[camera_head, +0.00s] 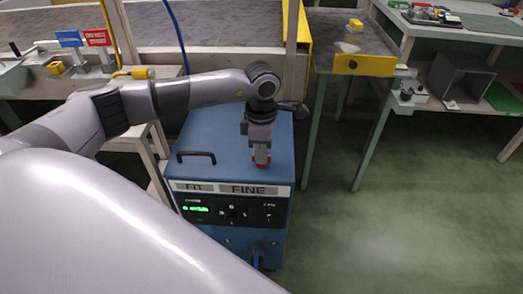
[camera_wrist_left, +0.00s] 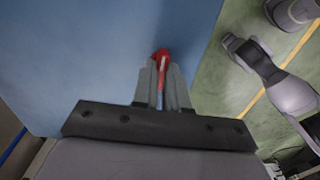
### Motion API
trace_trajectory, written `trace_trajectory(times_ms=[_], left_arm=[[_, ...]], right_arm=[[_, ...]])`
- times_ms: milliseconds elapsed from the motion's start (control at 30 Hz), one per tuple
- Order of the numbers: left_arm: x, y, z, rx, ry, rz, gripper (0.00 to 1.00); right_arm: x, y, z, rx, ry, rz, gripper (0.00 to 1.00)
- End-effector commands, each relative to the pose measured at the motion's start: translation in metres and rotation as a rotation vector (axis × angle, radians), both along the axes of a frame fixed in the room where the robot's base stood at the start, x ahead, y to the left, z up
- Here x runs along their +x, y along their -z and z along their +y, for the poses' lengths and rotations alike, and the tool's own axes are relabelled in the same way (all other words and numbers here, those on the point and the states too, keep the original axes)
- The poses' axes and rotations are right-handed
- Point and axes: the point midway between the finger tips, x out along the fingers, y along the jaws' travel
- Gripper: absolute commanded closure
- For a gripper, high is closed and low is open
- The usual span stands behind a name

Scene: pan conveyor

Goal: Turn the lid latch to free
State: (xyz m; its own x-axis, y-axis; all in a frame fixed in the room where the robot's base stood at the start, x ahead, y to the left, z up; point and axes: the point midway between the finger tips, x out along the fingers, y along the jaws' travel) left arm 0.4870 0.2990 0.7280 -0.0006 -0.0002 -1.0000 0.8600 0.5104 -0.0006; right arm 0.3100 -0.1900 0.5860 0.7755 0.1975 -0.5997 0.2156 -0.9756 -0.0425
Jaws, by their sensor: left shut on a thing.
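The blue machine (camera_head: 195,232) stands on the floor, with a flat blue lid (camera_head: 222,142) that also fills much of the left wrist view (camera_wrist_left: 90,60). My left gripper (camera_head: 261,158) points down over the lid's front right part and is shut on the red latch; the latch's far end sticks out past the fingertips (camera_wrist_left: 162,88). The fingers hide the rest of it.
A black handle (camera_head: 196,157) stands on the lid's left side. The machine's front has a green display (camera_head: 196,209) and dark knobs. A table with a yellow front block (camera_head: 364,65) is behind right. The green floor (camera_head: 400,220) at right is clear.

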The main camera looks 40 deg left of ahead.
Motion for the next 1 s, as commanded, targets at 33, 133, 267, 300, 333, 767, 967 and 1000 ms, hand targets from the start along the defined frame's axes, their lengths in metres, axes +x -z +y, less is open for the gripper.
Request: trace_trajectory(times_ms=[33, 133, 267, 300, 333, 767, 967, 1000], left_arm=[[0.000, 0.000, 0.000, 0.001, 0.003, 0.001, 1.00], [0.000, 0.000, 0.000, 0.001, 0.003, 0.001, 1.00], [0.000, 0.000, 0.000, 0.001, 0.003, 0.001, 1.00], [0.000, 0.000, 0.000, 0.001, 0.003, 0.001, 0.74], [0.000, 0.000, 0.000, 0.001, 0.003, 0.001, 0.65], [0.001, -0.012, 0.000, 0.001, 0.002, -0.003, 0.62], [0.001, -0.046, 0.000, 0.000, 0.002, -0.004, 0.62], [0.001, -0.052, 0.000, 0.001, 0.002, -0.004, 0.62]], right_arm=[[0.000, 0.000, 0.000, 0.000, 0.000, 0.000, 1.00], [0.000, 0.000, 0.000, 0.000, 0.000, 0.000, 1.00], [0.000, 0.000, 0.000, 0.000, 0.000, 0.000, 1.00], [0.000, 0.000, 0.000, 0.001, 0.001, 0.000, 1.00], [0.000, 0.000, 0.000, 0.001, 0.001, 0.000, 1.00], [0.000, -0.002, 0.001, 0.003, 0.002, 0.000, 1.00], [0.000, -0.006, 0.001, 0.003, 0.002, 0.000, 1.00], [0.000, -0.006, 0.001, 0.003, 0.002, 0.000, 1.00]])
